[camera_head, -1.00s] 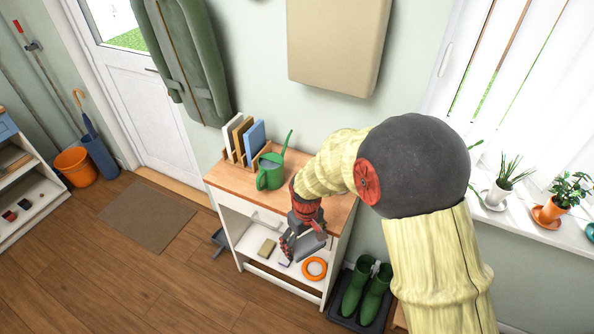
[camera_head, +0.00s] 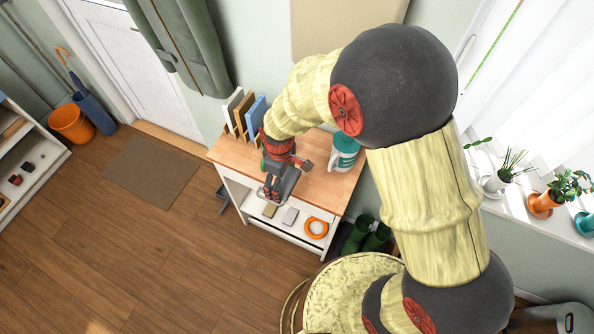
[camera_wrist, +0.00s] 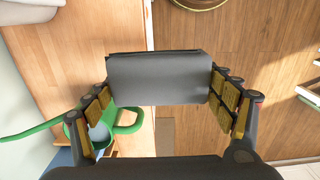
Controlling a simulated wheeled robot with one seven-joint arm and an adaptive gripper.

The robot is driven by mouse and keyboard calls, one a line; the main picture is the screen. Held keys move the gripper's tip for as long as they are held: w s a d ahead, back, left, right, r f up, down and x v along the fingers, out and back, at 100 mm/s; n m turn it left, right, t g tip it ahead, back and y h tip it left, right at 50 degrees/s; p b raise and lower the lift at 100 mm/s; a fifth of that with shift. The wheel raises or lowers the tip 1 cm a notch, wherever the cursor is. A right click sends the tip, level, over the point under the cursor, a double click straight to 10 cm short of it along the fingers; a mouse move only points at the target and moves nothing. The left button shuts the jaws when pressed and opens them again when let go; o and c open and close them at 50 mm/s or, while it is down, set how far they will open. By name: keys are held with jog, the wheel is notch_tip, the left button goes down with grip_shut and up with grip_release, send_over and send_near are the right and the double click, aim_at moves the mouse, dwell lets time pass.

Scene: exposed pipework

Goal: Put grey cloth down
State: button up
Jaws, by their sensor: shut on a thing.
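My gripper (camera_wrist: 162,95) is shut on the dark grey folded cloth (camera_wrist: 158,78), which spans between the two fingers in the wrist view. In the head view my gripper (camera_head: 278,187) and the grey cloth (camera_head: 290,182) are at the front edge of the wooden-topped white table (camera_head: 228,150). In the wrist view the cloth overlaps the table's front edge, with tabletop to the left and floor to the right. How high the cloth is above the top cannot be told.
A green watering can (camera_wrist: 128,121) is close to my left finger. A white and teal container (camera_head: 344,152) stands on the tabletop's right part; a rack of books (camera_head: 243,112) stands behind.

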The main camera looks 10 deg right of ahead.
aim_at(289, 173)
jog(key=w, duration=0.1)
jog(key=w+d+f, duration=0.2)
jog(key=shift+w+d, duration=0.2)
jog(key=shift+w, duration=0.05)
jog(key=w+f, duration=0.1)
jog(key=w+d+f, duration=0.1)
jog(key=f, duration=0.1)
jog(key=w+d+f, duration=0.1)
jog(key=shift+w+d+f+b, duration=0.2)
jog(key=shift+w+f+b, duration=0.1)
jog(key=shift+w+f, duration=0.05)
jog(key=shift+w+d+f, duration=0.3)
jog(key=shift+w+f, duration=0.05)
jog(key=shift+f, duration=0.25)
jog(key=shift+w+f, duration=0.1)
jog(key=shift+f, duration=1.5)
jog(key=shift+f+b, duration=0.1)
jog(key=shift+b, duration=0.2)
jog(key=o, duration=1.5)
jog(key=shift+o, duration=0.2)
